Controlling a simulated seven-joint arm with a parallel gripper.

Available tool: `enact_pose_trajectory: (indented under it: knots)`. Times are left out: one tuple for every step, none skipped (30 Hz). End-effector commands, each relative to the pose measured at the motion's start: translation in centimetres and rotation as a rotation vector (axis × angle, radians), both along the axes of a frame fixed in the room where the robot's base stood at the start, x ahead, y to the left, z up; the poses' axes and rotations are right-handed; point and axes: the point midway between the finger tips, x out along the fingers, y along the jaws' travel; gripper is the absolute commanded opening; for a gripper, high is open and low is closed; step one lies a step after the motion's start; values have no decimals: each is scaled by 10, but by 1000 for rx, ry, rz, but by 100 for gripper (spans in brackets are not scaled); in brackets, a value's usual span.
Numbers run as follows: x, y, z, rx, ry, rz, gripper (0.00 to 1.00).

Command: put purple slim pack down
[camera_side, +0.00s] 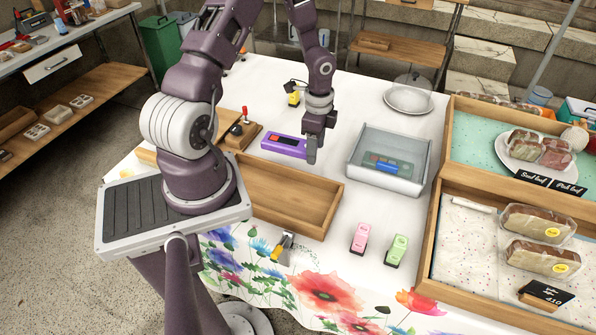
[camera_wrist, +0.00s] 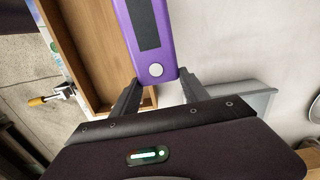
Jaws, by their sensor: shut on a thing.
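The purple slim pack (camera_side: 284,146) lies flat, level with the white cloth, behind the wooden tray. It has a dark panel with a red mark at one end in the side view. In the wrist view the purple slim pack (camera_wrist: 166,40) shows a dark panel and a round white button. My gripper (camera_side: 312,153) is shut on its right end in the side view. In the wrist view my gripper (camera_wrist: 158,80) has one finger on each side of the pack's near end. I cannot tell whether the pack touches the cloth.
An empty wooden tray (camera_side: 318,183) lies in front of the pack. A translucent grey bin (camera_side: 362,178) with a blue and green pack inside stands to the right. A pink item (camera_side: 360,238) and a green item (camera_side: 396,250) stand in front. White cloth (camera_side: 352,105) is clear behind.

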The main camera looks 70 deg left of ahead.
Motion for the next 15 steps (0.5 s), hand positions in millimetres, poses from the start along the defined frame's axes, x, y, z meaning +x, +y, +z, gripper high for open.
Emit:
enact_pose_trajectory:
  knots:
    - [-12, -14, 1, 4, 8, -25, 1]
    - [-20, -22, 2, 4, 10, -35, 1]
    - [-30, -32, 3, 5, 9, -46, 1]
    - [-38, -40, 4, 4, 9, -52, 1]
    - [-45, -47, 6, 4, 6, -58, 1]
    - [-54, -56, 9, 1, 5, -63, 1]
    - [-60, -61, 10, -1, 3, -64, 1]
    - [-65, -65, 12, -3, 0, -65, 1]
    - [-70, -70, 12, -7, 0, -64, 1]
    - [-72, -73, 9, -9, -2, -64, 1]
    - [-74, -75, 3, -12, 0, -63, 1]
    - [-76, -75, -7, -11, 2, -64, 1]
    - [-76, -75, -14, -9, 3, -66, 1]
    - [-76, -75, -21, -11, 2, -64, 1]
    - [-75, -75, -30, -11, 1, -63, 1]
